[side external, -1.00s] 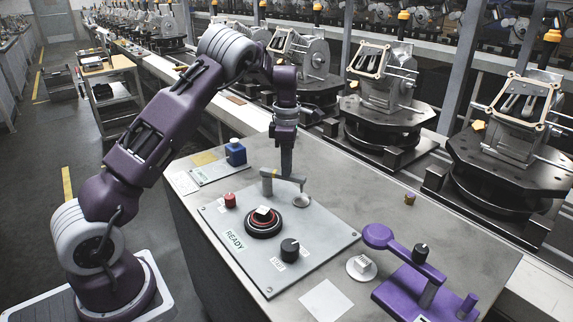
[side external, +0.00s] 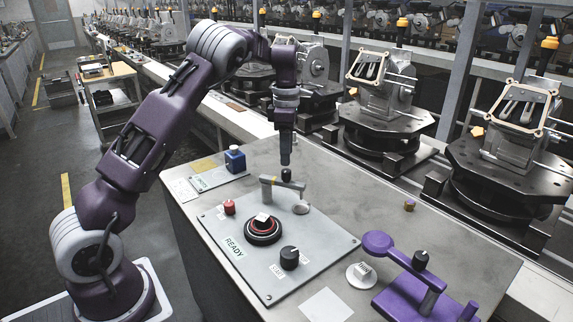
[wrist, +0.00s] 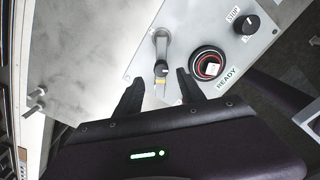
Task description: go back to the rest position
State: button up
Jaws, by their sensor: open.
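My gripper (side external: 286,160) points down over the grey control panel (side external: 325,243), just above a small black knob (side external: 286,174) on a grey lever (side external: 270,187). In the wrist view the two dark fingers (wrist: 160,92) are spread apart with nothing between their tips. The lever (wrist: 161,45) and its black knob (wrist: 161,68) lie just beyond them, and I see no contact. The lever has a yellow band near one end.
The panel carries a red-ringed black button (side external: 263,231), a black dial (side external: 289,258) and a small red button (side external: 229,207). A blue block (side external: 235,159) stands behind left. A purple fixture (side external: 420,285) stands front right. Machines on round bases (side external: 515,165) line the conveyor behind.

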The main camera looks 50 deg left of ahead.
jog(key=shift+r, duration=0.35)
jog(key=s+d+r+m+t+h, duration=0.1)
jog(key=s+d+r+m+t, duration=0.2)
jog(key=s+d+r+m, duration=1.2)
jog(key=s+d+f+m+t, duration=0.1)
jog(key=s+d+f+m, duration=0.1)
jog(key=s+m, duration=0.4)
jog(key=s+d+f+m+t+y, duration=0.1)
jog(key=s+d+f+m, duration=0.1)
jog(key=s+m, duration=0.4)
jog(key=s+f, duration=0.1)
jog(key=s, duration=0.4)
jog(key=shift+s+d+t, duration=0.3)
jog(key=shift+s+d, duration=0.1)
jog(key=shift+r, duration=0.1)
